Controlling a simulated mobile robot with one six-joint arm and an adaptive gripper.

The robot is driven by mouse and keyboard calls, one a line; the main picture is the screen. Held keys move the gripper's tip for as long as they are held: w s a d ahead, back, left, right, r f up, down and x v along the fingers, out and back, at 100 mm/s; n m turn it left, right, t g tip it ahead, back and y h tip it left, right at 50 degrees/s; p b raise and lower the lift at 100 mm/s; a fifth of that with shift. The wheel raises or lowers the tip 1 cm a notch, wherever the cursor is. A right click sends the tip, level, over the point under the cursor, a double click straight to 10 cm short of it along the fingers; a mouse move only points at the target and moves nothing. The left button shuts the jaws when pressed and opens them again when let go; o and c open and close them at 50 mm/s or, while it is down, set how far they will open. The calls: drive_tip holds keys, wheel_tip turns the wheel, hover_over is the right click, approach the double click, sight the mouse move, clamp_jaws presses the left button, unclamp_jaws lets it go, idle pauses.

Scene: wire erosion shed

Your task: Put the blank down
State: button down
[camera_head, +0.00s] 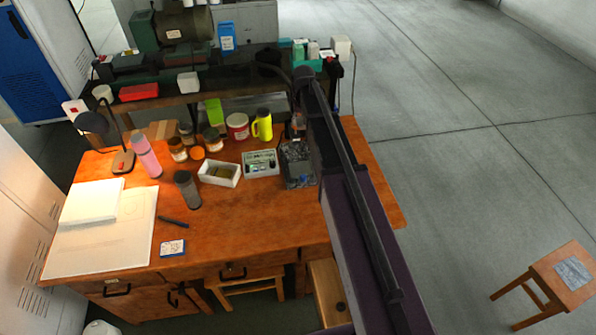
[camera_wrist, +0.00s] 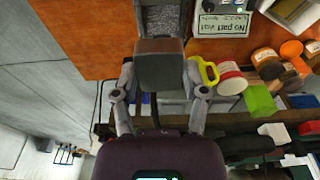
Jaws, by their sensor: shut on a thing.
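The blank (camera_wrist: 160,65), a grey block with a brownish upper edge, is between the two fingers of my gripper (camera_wrist: 160,75) in the wrist view. My gripper is shut on it from both sides. Beyond the blank, a dark grey, speckled fixture (camera_wrist: 163,18) stands on the orange-brown desk (camera_wrist: 85,30). The blank overlaps its edge in the picture, and I cannot tell whether they touch. In the head view the fixture (camera_head: 298,168) stands on the desk (camera_head: 260,215) beside my arm. My arm largely hides the gripper and blank there.
Left of the fixture in the head view are a labelled control box (camera_head: 262,163) and a white open box (camera_head: 219,173). A yellow mug (camera_head: 263,125) and a red-and-white tin (camera_head: 238,126) stand behind. The desk's front middle is clear. A stool (camera_head: 565,275) stands at right.

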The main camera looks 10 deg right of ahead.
drive_tip(key=s+d+f+b, duration=0.1)
drive_tip(key=s+f+b, duration=1.4)
drive_tip(key=f+b, duration=0.2)
drive_tip(key=shift+d+f+b, duration=0.3)
drive_tip(key=shift+f+b, duration=0.1)
drive_tip(key=shift+f, duration=0.4)
drive_tip(key=b, duration=0.1)
hover_over(300, 168)
drive_tip(key=s, duration=0.2)
drive_tip(key=shift+w+f, duration=0.25)
drive_tip(key=shift+f, duration=0.45)
drive_tip(key=shift+w, duration=0.65)
wheel_tip(300, 168, down, 4)
drive_tip(key=b, duration=0.4)
drive_tip(key=shift+r, duration=0.15)
drive_tip(key=shift+c, duration=0.6)
unclamp_jaws()
drive_tip(key=shift+r, duration=0.1)
